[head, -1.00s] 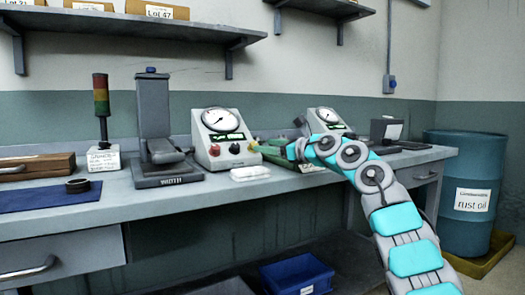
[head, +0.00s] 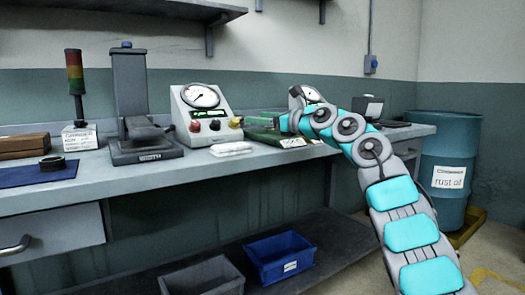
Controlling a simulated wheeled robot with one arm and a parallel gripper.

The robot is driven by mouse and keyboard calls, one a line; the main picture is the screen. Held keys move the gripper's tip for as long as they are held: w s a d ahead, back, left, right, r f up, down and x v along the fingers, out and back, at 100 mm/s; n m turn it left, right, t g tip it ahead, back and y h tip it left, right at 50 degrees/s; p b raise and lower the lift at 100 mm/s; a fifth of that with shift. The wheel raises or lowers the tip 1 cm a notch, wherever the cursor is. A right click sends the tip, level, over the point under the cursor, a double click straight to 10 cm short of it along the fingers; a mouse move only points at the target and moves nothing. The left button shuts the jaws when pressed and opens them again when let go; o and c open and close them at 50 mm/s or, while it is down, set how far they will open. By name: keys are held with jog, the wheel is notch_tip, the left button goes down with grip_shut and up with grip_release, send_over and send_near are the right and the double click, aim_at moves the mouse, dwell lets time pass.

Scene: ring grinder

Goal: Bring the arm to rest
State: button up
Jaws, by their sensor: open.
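My arm reaches in from the lower right, with turquoise and grey links, and bends at its joints over the right part of the bench. Its far end, with my gripper (head: 284,123), points left in front of the green box-like thing (head: 268,131) on the bench. My gripper is open, but its fingers are small and mostly lost against the things behind. I see nothing held. I cannot tell whether the gripper touches anything.
The grey bench (head: 95,180) carries a signal tower (head: 75,85), a grey stand (head: 132,95), a gauge box (head: 205,115), a white cloth (head: 231,149) and a ring (head: 52,163) on a blue mat (head: 30,176). Blue bin (head: 280,258) below; blue drum (head: 447,165) right.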

jog(key=w+d+r+m+t+h, duration=0.3)
jog(key=d+r+m+t, duration=0.3)
jog(key=r+m, duration=0.45)
jog(key=s+d+r+m+t+h+p, duration=0.15)
jog(key=d+r+m+t+h, duration=0.25)
jog(key=d+m+h, duration=0.6)
jog(key=s+d+f+m+g+h+p, duration=0.1)
jog(key=s+d+f+m+g+h, duration=0.4)
jog(key=d+m, duration=0.4)
jog(key=s+d+f+m+g+h, duration=0.2)
jog(key=s+d+f+m+h, duration=0.4)
jog(key=d+m, duration=0.35)
jog(key=s+a+f+m+g+y+p, duration=0.15)
jog(key=s+f+m+g+y, duration=0.5)
jog(key=s+f, duration=1.8)
jog(key=s+a+f+g+y, duration=0.1)
jog(key=s+a+f+g, duration=0.2)
jog(key=s+a+f, duration=0.2)
jog(key=s+a+f+m+g+y, duration=0.1)
jog(key=s+a+f+g, duration=0.3)
jog(key=s, duration=0.8)
jog(key=s+a+f+m+g+y, duration=0.1)
jog(key=s+a+f+g, duration=0.2)
jog(key=s+a+f, duration=0.4)
jog(key=shift+s+a+f+y+p, duration=0.25)
jog(key=shift+s+f+y+p, duration=0.1)
jog(key=shift+s+f, duration=0.35)
